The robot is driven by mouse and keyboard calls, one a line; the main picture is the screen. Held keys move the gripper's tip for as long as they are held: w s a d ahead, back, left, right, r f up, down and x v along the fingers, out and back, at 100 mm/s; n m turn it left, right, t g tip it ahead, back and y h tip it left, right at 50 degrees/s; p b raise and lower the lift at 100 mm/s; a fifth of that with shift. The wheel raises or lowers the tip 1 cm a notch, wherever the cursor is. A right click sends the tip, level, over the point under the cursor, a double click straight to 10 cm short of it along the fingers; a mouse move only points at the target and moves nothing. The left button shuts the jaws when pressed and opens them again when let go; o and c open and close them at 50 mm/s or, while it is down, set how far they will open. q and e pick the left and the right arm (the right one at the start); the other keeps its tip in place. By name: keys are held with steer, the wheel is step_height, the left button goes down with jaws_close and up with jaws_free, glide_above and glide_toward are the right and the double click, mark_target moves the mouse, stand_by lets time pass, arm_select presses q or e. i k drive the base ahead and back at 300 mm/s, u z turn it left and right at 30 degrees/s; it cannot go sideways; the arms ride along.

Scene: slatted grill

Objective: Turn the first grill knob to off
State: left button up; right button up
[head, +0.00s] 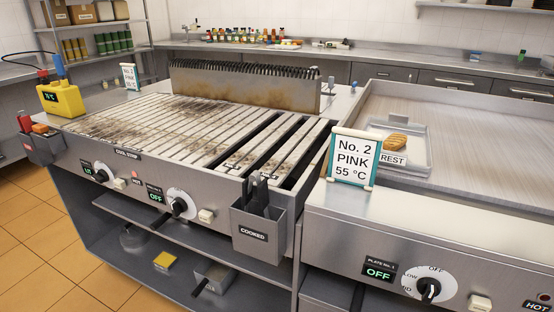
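The first grill knob (101,173) is a black knob on a white dial, at the left of the grill's front panel. The small green display (88,172) beside it seems to read "LO", but it is too small to be sure. A red light labelled "HOT" (136,175) is to its right. The second grill knob (179,206) is further right, and its display (156,197) reads "OFF". The slatted grill (150,125) has dark stains and no food on it. Neither of my grippers is in view.
A "COOKED" holder (252,234) with dark tongs juts from the grill's front right. At right, a plate cooker knob (429,289) shows "OFF", and a tray (413,161) holds food.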

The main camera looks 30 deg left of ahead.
mark_target(102, 175)
steer(key=z, duration=0.85)
steer(key=k, duration=0.75)
steer(key=u, duration=1.35)
